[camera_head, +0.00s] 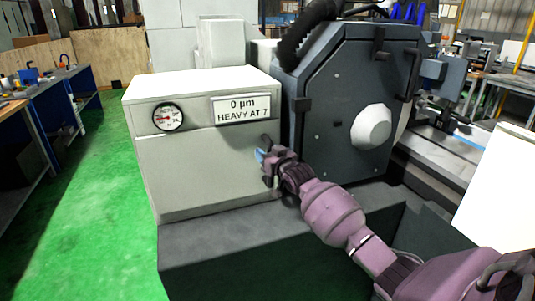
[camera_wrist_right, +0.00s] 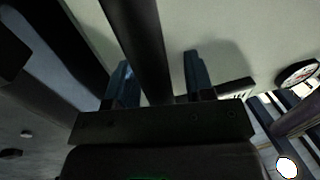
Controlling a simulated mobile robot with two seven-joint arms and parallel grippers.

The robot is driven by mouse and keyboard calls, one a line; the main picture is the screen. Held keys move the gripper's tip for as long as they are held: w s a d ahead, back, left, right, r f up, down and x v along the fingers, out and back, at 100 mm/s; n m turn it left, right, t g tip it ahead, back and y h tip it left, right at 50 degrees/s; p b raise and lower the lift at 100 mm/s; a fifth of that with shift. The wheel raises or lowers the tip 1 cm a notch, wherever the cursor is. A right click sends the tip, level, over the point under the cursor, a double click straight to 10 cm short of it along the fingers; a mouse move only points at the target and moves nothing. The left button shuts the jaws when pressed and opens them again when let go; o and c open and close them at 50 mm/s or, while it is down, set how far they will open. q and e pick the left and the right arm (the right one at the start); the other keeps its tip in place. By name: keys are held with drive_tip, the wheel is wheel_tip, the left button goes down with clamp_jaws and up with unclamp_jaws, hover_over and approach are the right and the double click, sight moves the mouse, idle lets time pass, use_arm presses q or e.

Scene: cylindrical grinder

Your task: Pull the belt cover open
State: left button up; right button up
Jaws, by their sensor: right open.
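The belt cover is most likely the dark, many-sided panel (camera_head: 345,95) with a pale round knob (camera_head: 371,126); it looks shut. My right gripper (camera_head: 265,157) is at the right part of the pale cabinet's front, just left of the panel. In the right wrist view my right gripper (camera_wrist_right: 160,82) is open, with a blue-grey finger on each side of a dark bar (camera_wrist_right: 145,45). The bar runs between the fingers; I cannot tell whether they touch it or what it is fixed to. My left gripper is out of view.
The pale cabinet (camera_head: 205,175) carries a round gauge (camera_head: 168,117) and a sign (camera_head: 241,107). A dark base (camera_head: 225,240) stands below it. Workbenches (camera_head: 60,95) line the left. The green floor (camera_head: 85,200) between is clear. The machine bed (camera_head: 445,165) extends to the right.

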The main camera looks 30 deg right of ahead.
drive_tip(key=shift+c, duration=0.4)
clamp_jaws()
drive_tip(key=shift+s+a, duration=0.1)
drive_tip(key=shift+a, duration=0.05)
